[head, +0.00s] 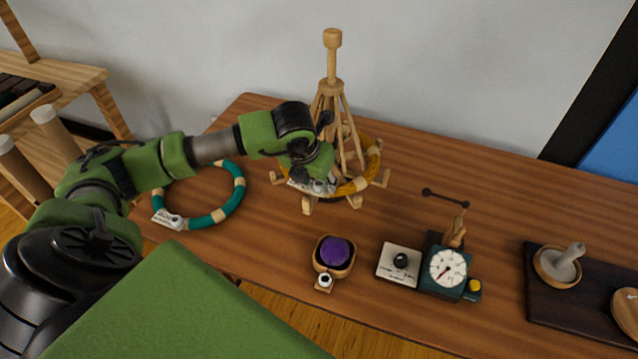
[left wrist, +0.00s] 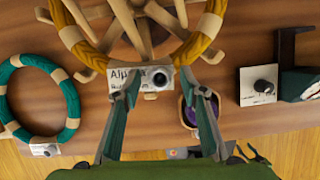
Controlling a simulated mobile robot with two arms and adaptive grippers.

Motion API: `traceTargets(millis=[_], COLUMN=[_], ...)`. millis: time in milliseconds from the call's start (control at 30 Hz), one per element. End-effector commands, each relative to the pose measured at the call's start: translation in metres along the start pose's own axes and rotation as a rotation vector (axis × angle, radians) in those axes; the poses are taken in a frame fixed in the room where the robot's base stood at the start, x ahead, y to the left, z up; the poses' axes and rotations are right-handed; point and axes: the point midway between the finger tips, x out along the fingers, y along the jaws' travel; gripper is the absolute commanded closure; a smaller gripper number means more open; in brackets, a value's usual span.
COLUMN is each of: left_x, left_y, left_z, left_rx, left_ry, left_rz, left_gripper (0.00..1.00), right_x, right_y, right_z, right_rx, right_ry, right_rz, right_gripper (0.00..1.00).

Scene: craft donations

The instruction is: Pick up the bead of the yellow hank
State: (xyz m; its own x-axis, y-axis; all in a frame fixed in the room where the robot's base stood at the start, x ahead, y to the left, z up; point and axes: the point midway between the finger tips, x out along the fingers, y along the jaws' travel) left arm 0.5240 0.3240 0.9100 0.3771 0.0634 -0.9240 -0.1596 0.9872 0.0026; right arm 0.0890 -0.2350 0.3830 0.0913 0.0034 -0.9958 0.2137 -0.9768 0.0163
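The yellow hank (head: 373,160) lies around the foot of a wooden swift (head: 333,75) on the table. In the left wrist view the hank (left wrist: 208,30) has a white label card (left wrist: 124,77) at its near side, with a dark round bead (left wrist: 160,80) on the card's right part. My left gripper (head: 318,184) is over the near side of the hank and hides part of the card in the head view. In the left wrist view its fingers (left wrist: 161,78) are apart, one on each side of the bead; whether they touch it I cannot tell. My right gripper is not in view.
A teal hank (head: 240,185) with its own card lies to the left. A purple ball (head: 335,250) in a wooden holder, a card with a dark knob (head: 387,268) and a dial scale (head: 447,268) stand nearer the front edge. A dark board (head: 560,312) is at right.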

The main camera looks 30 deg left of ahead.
Motion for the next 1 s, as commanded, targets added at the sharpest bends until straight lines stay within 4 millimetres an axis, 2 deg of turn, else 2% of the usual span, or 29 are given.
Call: traceTargets(millis=[67,200,567,733,867,1000], left_x=[0.0,0.0,-0.001,-0.008,-0.023,-0.058], left_y=[0.0,0.0,0.0,0.0,0.0,-0.002], left_z=[0.0,0.0,0.0,0.004,0.011,0.002], left_rx=[0.0,0.0,0.0,0.0,0.0,0.005], left_ry=[0.0,0.0,-0.001,-0.003,-0.007,-0.007], left_rz=[0.0,0.0,0.0,0.001,-0.001,0.0], left_gripper=[0.64,0.87,0.87,0.87,0.87,0.87], right_x=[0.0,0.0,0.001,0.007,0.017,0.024], right_y=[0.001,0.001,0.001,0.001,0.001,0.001], right_z=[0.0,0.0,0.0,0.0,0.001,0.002], right_rx=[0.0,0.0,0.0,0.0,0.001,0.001], right_ry=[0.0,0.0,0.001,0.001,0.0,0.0], right_rz=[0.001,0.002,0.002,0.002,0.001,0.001], right_gripper=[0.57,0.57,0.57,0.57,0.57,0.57])
